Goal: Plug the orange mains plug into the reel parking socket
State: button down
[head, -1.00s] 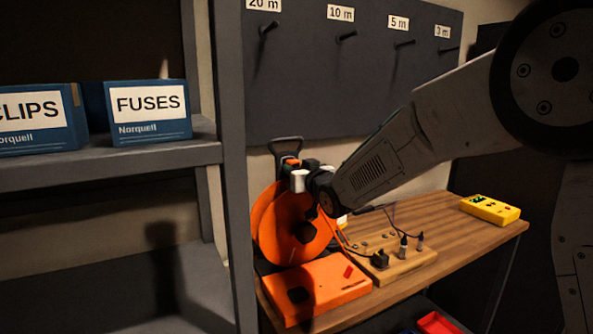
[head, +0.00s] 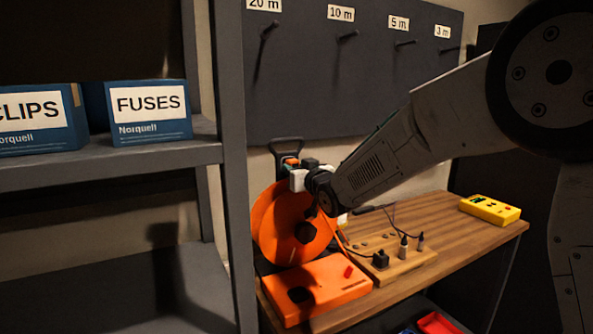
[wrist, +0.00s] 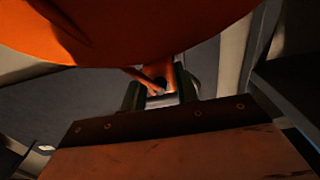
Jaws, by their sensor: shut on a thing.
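The orange mains plug (wrist: 155,76) shows small and partly shaded between the two green fingers of my gripper (wrist: 158,88) in the wrist view. My gripper (head: 290,162) is shut on it. In the head view the gripper is at the upper part of the orange cable reel (head: 272,228), just below the black reel handle, and mostly hides the plug. The reel's disc also fills the top of the wrist view (wrist: 130,25). An orange box-like base (head: 325,285) lies in front of the reel, with a red switch and a dark patch. I cannot make out the parking socket.
A wooden board (head: 405,263) with black plugs and thin leads stands on the bench, right of the reel. A yellow meter (head: 490,210) lies at the bench's right end. A grey shelf upright (head: 234,170) stands close left of the reel. The bench (head: 450,235) between board and meter is clear.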

jog(key=shift+w+a, duration=0.2)
jog(key=shift+w, duration=0.15)
jog(key=c, duration=1)
grip_release()
jog(key=shift+o, duration=0.2)
jog(key=v, duration=0.7)
jog(key=shift+s+d, duration=0.2)
jog(key=shift+s, duration=0.15)
